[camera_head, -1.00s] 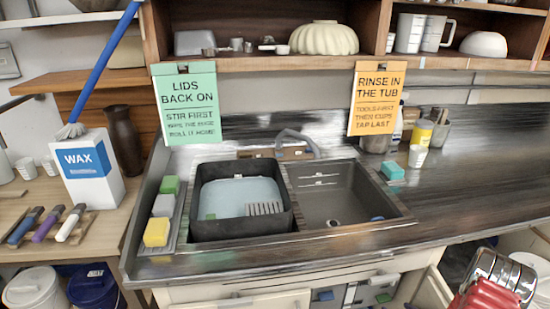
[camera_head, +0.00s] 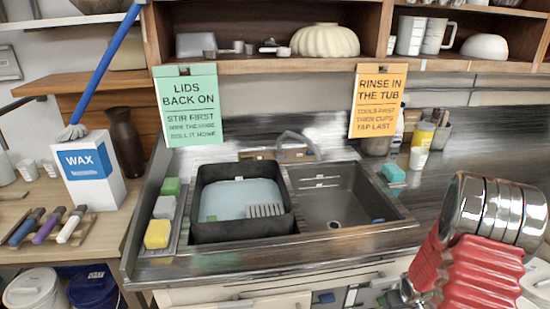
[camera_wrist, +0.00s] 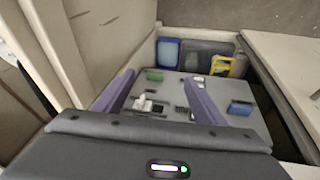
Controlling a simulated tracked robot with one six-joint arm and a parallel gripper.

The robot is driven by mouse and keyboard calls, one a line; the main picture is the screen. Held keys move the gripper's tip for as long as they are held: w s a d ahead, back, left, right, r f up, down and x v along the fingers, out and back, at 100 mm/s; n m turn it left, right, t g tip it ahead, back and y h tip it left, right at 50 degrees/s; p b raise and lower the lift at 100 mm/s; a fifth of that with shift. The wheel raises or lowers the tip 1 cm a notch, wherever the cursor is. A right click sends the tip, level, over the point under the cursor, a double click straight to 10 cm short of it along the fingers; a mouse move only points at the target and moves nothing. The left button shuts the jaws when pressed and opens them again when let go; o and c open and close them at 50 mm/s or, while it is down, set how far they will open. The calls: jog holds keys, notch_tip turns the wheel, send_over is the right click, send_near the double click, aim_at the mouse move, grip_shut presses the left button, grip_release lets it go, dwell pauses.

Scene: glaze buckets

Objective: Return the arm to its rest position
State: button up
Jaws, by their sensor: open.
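My gripper (camera_wrist: 160,95) shows in the wrist view, with its two purple fingers spread wide apart and nothing between them. Beyond the fingers is a grey panel or drawer floor (camera_wrist: 172,88) with small items on it. A green block (camera_wrist: 154,75) lies between the finger lines, and a blue block (camera_wrist: 240,108) lies right of the right finger. In the head view, only the red and chrome part of my arm shows at the lower right; the gripper is out of that picture.
A dark tub (camera_head: 240,228) of pale liquid sits in the left sink; the right basin (camera_head: 335,200) is mostly clear. Sponges (camera_head: 158,234) line the left rim. A wax box (camera_head: 90,168) stands further left. In the wrist view, pale walls flank the grey panel and a yellow container (camera_wrist: 221,66) stands behind.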

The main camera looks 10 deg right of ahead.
jog(key=s+a+r, duration=0.1)
jog(key=a+r, duration=0.6)
jog(key=r, duration=0.6)
jog(key=s+a+r, duration=0.1)
jog(key=a+r, duration=0.6)
jog(key=r, duration=0.5)
jog(key=s+a+r+t+y, duration=0.2)
jog(key=s+a+r, duration=1)
jog(key=s+a, duration=0.3)
jog(key=shift+s+a+r+n, duration=0.3)
jog(key=shift+a+r+n, duration=0.1)
jog(key=shift+a, duration=0.65)
